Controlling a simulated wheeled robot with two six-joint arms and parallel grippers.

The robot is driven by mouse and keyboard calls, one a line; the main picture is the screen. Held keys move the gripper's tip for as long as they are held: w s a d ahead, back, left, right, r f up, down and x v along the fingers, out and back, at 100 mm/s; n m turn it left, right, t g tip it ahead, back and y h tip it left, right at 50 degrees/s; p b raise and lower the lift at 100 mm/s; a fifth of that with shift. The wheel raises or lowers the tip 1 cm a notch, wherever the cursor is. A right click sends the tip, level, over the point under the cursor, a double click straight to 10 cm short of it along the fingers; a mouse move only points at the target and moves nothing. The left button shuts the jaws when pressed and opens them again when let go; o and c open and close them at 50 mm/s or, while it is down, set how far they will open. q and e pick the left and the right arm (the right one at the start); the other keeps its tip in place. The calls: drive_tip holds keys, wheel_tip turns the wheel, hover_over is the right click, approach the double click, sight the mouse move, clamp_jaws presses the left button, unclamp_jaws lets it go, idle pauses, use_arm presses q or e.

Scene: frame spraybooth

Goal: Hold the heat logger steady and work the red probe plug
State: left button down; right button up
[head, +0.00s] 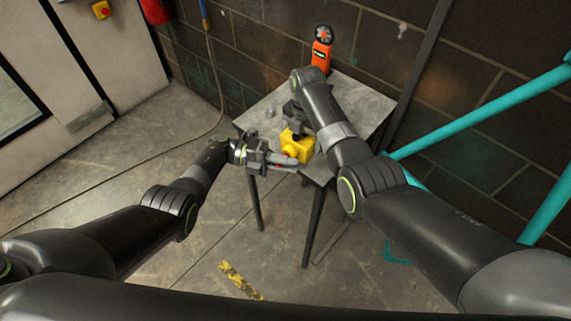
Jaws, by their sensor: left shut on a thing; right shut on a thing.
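The heat logger, a yellow block-shaped body (300,147), is at the near edge of the small grey table. My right gripper (294,118) comes down over it from above and is shut on it; its fingertips are partly hidden by my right arm. My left gripper (284,160) reaches in from the left, level with the logger's near left side. It is shut on the red probe plug (286,153), of which only a little red shows between the fingers and the yellow body. How far the plug is seated cannot be told.
The grey table (372,102) is bare on its right side. A small grey piece (270,108) lies at the left. A teal frame (480,110) stands to the right.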

use_arm(q)
drive_tip(key=shift+w+d, duration=0.15)
drive_tip(key=shift+w, duration=0.2)
drive_tip(key=c, duration=1.3)
unclamp_jaws()
use_arm(e)
drive_tip(key=o, duration=1.1)
drive_tip(key=shift+o, duration=0.2)
drive_tip(key=shift+r, duration=0.1)
wheel_tip(320, 180, up, 12)
drive_tip(key=shift+f, duration=0.1)
